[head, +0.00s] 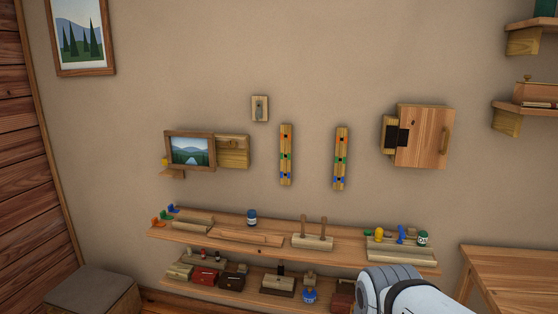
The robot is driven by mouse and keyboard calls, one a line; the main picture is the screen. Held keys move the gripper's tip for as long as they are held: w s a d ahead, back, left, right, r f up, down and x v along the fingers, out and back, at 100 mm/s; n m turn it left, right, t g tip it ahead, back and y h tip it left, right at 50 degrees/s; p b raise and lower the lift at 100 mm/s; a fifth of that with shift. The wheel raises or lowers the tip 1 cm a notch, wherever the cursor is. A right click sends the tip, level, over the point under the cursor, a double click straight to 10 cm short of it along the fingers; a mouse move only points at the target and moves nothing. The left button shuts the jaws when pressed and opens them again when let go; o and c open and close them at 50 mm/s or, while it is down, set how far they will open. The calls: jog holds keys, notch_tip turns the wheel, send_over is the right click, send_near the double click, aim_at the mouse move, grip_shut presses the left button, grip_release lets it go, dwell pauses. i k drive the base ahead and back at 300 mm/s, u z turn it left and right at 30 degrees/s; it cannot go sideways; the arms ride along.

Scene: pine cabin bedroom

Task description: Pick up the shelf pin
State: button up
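Three small coloured pieces that look like shelf pins lie at the left end of the upper wall shelf in the head view: an orange pin (158,221), a green pin (165,214) and a blue pin (173,208). Two upright wooden strips hang on the wall above, a left strip (286,145) and a right strip (341,150). Each has orange, green and blue marks with dark holes. A rounded white-grey part of my arm shows at the bottom right, well right of the pins. My gripper's fingers are not in view.
The upper shelf (215,238) also holds wooden blocks, a dark blue jar (252,217), a two-peg block (313,241) and a tray (400,254) of small items. A lower shelf (235,288) is crowded with boxes. A framed picture (190,150) hangs above the pins. A table (515,270) stands right.

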aim_at(302, 216)
jog(key=i, duration=1.85)
jog(key=z, duration=0.5)
